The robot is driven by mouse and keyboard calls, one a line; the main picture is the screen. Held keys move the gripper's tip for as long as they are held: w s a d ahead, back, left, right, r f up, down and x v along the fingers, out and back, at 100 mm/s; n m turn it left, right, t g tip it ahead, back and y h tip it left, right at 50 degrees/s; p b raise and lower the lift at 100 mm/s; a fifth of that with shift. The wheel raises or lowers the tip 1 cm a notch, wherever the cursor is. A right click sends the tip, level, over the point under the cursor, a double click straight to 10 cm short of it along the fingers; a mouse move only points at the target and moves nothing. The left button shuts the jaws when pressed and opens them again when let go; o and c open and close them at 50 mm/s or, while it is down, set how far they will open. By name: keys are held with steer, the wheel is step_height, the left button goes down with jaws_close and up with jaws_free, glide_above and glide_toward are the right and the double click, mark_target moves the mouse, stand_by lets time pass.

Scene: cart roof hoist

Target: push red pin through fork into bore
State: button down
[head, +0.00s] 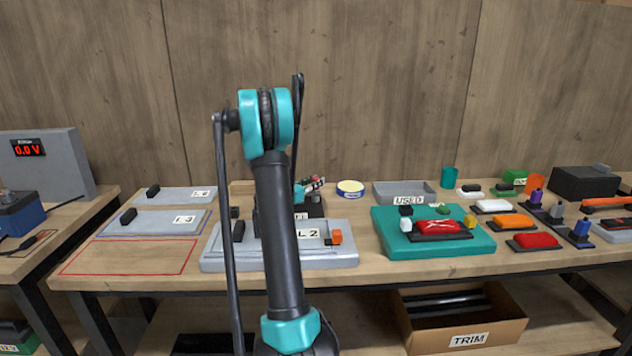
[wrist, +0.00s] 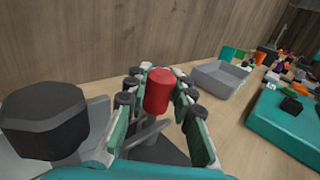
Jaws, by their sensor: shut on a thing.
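The red pin (wrist: 158,90) stands upright between the fingers of my gripper (wrist: 158,100) in the wrist view. My gripper is shut on it, with a finger on each side. A grey piece (wrist: 147,133) shows just below the pin, with a dark part under it. I cannot tell whether this is the fork, nor whether the pin touches it. The bore is not visible. In the head view my gripper (head: 312,184) shows only in part behind my arm, above a dark block (head: 316,205) at the back of the bench.
A large black-topped grey knob (wrist: 45,118) stands close on the left in the wrist view. A grey tray (head: 403,192) marked USED and a teal board (head: 390,240) lie to the right. The grey L2 plate (head: 345,257) lies in front. A wooden wall is behind.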

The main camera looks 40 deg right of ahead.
steer(key=shift+r, duration=0.1)
stand_by(0.8)
steer(key=shift+r, duration=0.8)
stand_by(0.8)
steer(key=shift+f, duration=0.85)
